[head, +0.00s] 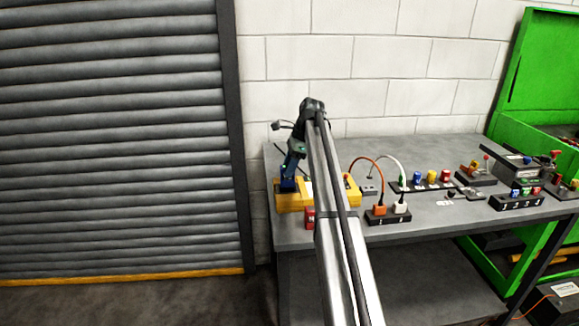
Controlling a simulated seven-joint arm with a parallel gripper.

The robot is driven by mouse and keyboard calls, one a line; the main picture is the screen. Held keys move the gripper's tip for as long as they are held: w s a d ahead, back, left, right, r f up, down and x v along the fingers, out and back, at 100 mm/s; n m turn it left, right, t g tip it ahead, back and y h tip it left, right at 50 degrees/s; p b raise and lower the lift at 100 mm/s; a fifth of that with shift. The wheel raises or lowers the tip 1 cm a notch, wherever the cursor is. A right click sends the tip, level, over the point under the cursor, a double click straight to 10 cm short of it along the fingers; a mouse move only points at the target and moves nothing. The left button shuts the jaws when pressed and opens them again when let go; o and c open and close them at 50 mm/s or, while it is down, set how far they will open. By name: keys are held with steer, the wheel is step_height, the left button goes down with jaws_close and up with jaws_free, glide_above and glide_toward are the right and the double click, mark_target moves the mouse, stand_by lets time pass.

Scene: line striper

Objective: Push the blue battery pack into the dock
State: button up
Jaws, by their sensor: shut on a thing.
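The blue battery pack (288,185) appears as a small dark blue block at the left end of the yellow unit (291,203) on the bench, which seems to hold the dock. My gripper (290,176) points down from the end of my arm and is shut on the blue pack, directly above the yellow unit. The fingers are small and dark, so their exact grip is hard to make out. I cannot tell how deep the pack sits in the dock. My arm hides the middle of the yellow unit.
A red block (309,217) stands at the yellow unit's front. To the right are a black socket block (388,217) with orange and white plugs, a rack (425,187) of coloured pieces, and a numbered block (516,202). The bench's front middle (440,228) is clear.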

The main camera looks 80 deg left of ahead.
steer(key=shift+f, duration=1.95)
stand_by(1.2)
steer(key=o, duration=1.1)
steer(key=shift+c, duration=0.2)
steer(key=shift+o, duration=0.3)
steer(key=shift+o, duration=1.3)
steer(key=v, duration=0.7)
